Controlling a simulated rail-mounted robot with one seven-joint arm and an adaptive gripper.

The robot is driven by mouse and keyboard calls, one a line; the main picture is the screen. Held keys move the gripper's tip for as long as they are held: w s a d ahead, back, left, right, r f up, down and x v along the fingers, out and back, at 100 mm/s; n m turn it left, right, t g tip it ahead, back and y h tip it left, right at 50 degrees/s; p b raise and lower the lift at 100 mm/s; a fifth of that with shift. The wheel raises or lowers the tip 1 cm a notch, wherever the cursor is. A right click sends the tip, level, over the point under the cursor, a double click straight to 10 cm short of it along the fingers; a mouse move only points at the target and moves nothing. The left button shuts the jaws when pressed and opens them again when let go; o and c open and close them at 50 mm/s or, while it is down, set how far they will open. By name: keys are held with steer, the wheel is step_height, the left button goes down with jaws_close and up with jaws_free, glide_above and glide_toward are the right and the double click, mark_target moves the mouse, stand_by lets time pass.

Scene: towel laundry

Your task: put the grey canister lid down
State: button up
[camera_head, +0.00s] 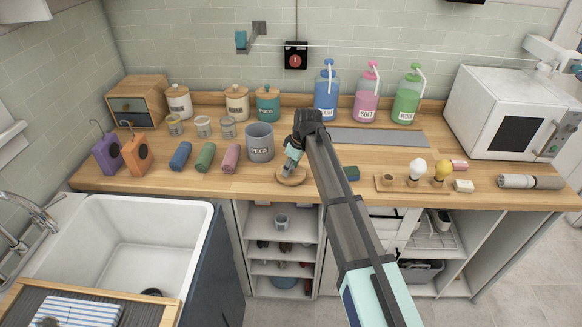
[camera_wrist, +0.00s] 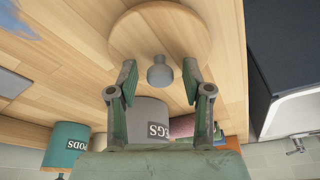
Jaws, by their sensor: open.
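The grey canister lid is a round wooden disc (camera_head: 294,180) with a grey knob, lying flat on the wooden counter just right of the open grey PEGS canister (camera_head: 260,143). In the wrist view the lid (camera_wrist: 140,33) and its knob (camera_wrist: 160,74) show at the top centre. My gripper (camera_head: 289,166) is over the lid, pointing down. Its two fingers (camera_wrist: 159,68) are apart, one on each side of the knob, with a gap on both sides. The canister (camera_wrist: 150,110) is partly hidden behind the fingers in the wrist view.
A teal PODS canister (camera_head: 268,105) and two white canisters stand behind. Rolled towels (camera_head: 205,157) lie to the left. A grey mat (camera_head: 380,139), coloured bottles (camera_head: 366,97) and a bulb board (camera_head: 400,186) are to the right. The counter's front edge is close to the lid.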

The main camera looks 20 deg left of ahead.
mark_target(299, 176)
steer(key=b+v, duration=0.3)
steer(key=v, duration=0.9)
steer(key=shift+r, duration=0.1)
